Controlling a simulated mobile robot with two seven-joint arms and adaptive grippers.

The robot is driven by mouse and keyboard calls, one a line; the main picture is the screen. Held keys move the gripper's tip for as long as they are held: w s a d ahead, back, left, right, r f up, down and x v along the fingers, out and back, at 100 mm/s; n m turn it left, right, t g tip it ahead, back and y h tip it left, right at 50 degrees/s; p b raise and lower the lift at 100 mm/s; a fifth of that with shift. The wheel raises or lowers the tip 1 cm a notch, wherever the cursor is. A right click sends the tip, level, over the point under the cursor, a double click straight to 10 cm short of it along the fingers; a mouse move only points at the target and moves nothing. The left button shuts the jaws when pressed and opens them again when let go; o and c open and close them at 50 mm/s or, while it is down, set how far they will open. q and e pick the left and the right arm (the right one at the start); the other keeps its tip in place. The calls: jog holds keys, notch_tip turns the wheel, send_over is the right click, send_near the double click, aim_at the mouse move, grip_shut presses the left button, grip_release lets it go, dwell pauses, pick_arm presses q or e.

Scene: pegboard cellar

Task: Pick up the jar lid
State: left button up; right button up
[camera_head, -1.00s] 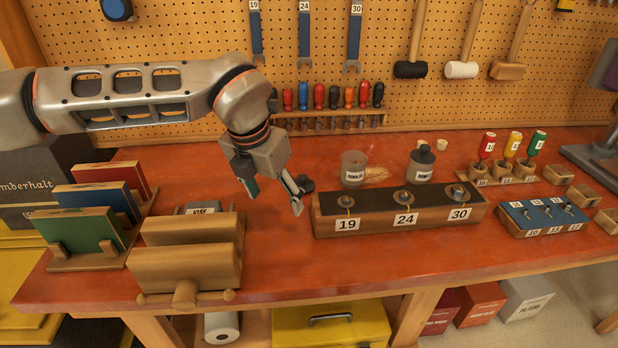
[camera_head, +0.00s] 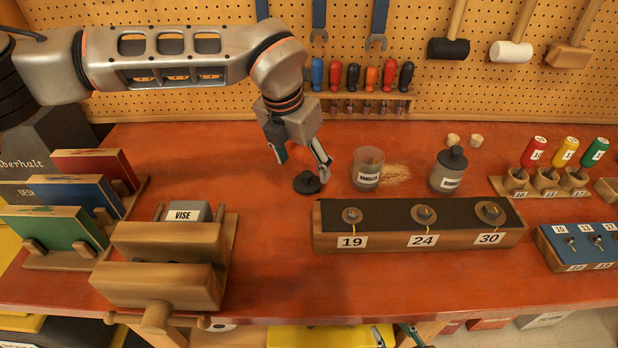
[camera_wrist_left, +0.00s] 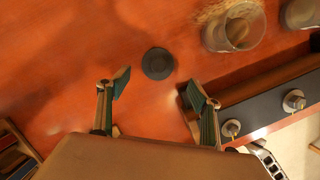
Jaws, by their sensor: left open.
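The jar lid (camera_head: 307,184), dark, round and knobbed, lies on the red bench top left of the clear jar (camera_head: 367,168). It also shows in the left wrist view (camera_wrist_left: 157,63), just beyond the fingertips. My left gripper (camera_head: 304,166) is open and empty, pointing down above and close to the lid. In the left wrist view its fingers (camera_wrist_left: 156,86) stand apart, with the lid ahead of the gap and untouched. My right gripper (camera_head: 394,332) shows only its fingertips at the bottom edge, spread apart, below the bench front.
A lidded jar (camera_head: 448,170) stands right of the open one, with spilled bits between. A wooden vise (camera_head: 165,265) stands front left. Bench around the lid is clear.

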aim_at(307, 173)
pick_arm(q)
jog(key=shift+w+p+x, duration=0.15)
jog(key=shift+w+x, duration=0.05)
jog(key=shift+x, duration=0.8)
jog(key=shift+w+p+x, duration=0.1)
jog(key=shift+w+x, duration=0.1)
jog(key=shift+x, duration=0.75)
jog(key=shift+w+p+x, duration=0.15)
jog(key=shift+w+x, duration=0.05)
jog(key=shift+x, duration=0.8)
jog(key=shift+d+r, duration=0.1)
jog(key=shift+r, duration=0.05)
jog(key=c, duration=1.1)
